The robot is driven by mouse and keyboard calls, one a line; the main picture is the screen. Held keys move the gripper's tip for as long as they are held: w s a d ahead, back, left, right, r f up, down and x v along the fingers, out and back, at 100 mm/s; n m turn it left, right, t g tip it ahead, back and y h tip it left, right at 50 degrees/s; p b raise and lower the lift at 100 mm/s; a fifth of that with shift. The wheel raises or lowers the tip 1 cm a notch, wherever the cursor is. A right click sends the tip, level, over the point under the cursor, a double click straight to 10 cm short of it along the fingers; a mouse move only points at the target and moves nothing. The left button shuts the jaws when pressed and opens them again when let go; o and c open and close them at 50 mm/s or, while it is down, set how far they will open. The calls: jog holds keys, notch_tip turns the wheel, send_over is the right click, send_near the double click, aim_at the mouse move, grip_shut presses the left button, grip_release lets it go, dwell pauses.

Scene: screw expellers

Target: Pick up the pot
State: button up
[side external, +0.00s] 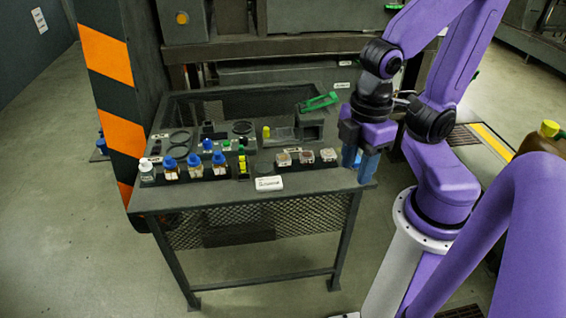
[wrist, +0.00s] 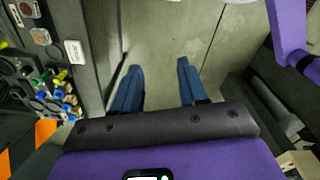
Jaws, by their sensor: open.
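I cannot tell for sure which thing is the pot. Small bottles with blue caps (side external: 171,168) stand in a row along the left front of the dark work table. Three small square containers with round tops (side external: 307,156) sit to their right, near the front edge. My gripper (side external: 360,164) is open and empty, with blue fingers pointing down at the table's right front corner, right of the containers. In the wrist view my gripper (wrist: 159,68) has its fingers apart with nothing between them. The containers (wrist: 40,36) and bottles (wrist: 62,98) show at the left there.
The work table (side external: 330,180) has mesh below its front edge. A white label card (side external: 269,183) is at the front. A green-handled item (side external: 319,102) rests at the back right. An orange-striped post (side external: 107,62) stands at the left. The floor (side external: 60,230) in front is clear.

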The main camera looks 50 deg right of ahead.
dwell(0.3)
jog(key=o, duration=0.6)
jog(key=shift+o, duration=0.2)
jog(key=shift+w, duration=0.1)
